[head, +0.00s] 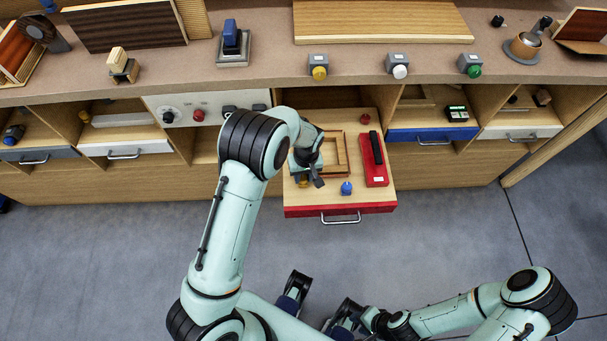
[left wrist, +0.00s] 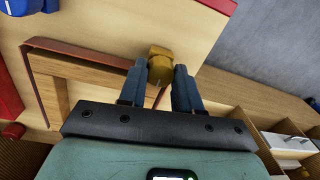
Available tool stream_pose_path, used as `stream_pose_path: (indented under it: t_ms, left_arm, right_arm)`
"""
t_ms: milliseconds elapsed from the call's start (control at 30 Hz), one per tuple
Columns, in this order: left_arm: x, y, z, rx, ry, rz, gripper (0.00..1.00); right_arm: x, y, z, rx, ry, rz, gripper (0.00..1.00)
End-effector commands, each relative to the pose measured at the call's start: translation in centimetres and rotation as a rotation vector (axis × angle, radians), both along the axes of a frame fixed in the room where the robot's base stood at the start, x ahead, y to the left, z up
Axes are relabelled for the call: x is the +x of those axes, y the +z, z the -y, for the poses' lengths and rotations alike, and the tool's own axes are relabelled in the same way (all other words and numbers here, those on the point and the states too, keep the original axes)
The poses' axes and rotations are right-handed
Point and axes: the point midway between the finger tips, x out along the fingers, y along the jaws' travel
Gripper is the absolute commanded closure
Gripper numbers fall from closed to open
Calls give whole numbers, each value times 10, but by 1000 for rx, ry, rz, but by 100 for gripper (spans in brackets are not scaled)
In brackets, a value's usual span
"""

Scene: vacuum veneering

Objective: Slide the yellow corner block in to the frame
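The yellow corner block (left wrist: 160,66) sits between the fingertips of my left gripper (left wrist: 160,80) in the left wrist view, with both fingers against its sides. In the head view the block (head: 303,181) shows beside the left gripper (head: 311,178), at the near left corner of the wooden frame (head: 343,155). The frame also shows in the left wrist view (left wrist: 90,68), its edge strip ending close to the block. I cannot tell whether block and frame touch. My right gripper (head: 321,300) is open and empty, low over the floor, away from the drawer.
The open drawer (head: 380,207) holds the frame, a red case with a black bar (head: 374,160), a blue knob (head: 346,188) and a red knob (head: 365,119). The counter (head: 270,75) above carries several buttons and tools. Bare drawer floor lies near the front.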

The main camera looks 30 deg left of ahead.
Motion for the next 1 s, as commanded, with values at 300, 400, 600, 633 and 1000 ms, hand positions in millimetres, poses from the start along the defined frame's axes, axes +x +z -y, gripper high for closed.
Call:
stream_pose_path:
  t_ms: [300, 400, 600, 633, 1000]
  left_arm:
    - [3, 0, -2, 1, 1, 1, 100]
    - [3, 0, -2, 1, 1, 1, 42]
    - [3, 0, -2, 1, 0, 1, 41]
    - [3, 0, -2, 1, 0, 1, 41]
    - [6, 44, 1, -2, 0, 7, 41]
  right_arm:
    - [0, 1, 0, 0, 0, -1, 62]
    - [0, 1, 0, 0, 0, -1, 62]
    - [0, 1, 0, 0, 0, -1, 62]
    - [0, 1, 0, 0, 0, -1, 62]
    - [0, 5, 0, 1, 1, -4, 62]
